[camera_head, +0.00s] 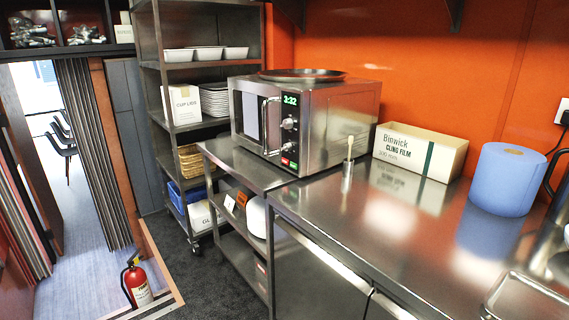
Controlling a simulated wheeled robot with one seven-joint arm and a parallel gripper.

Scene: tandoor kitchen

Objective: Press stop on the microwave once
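The microwave (336,110) is a steel box on the steel counter, in the middle of the head view. Its door is shut and has a vertical bar handle (265,126). The control panel to the right of the handle has a green display (290,100) that seems to read 3:32, with two knobs below it. My gripper does not show in this view.
A dark round pan (302,75) lies on top of the microwave. A small steel pot (347,178) with a wooden-handled tool, a cling film box (420,153) and a blue roll (506,178) stand to its right. A wheeled shelf rack (153,85) stands behind left; a fire extinguisher (135,283) stands lower left.

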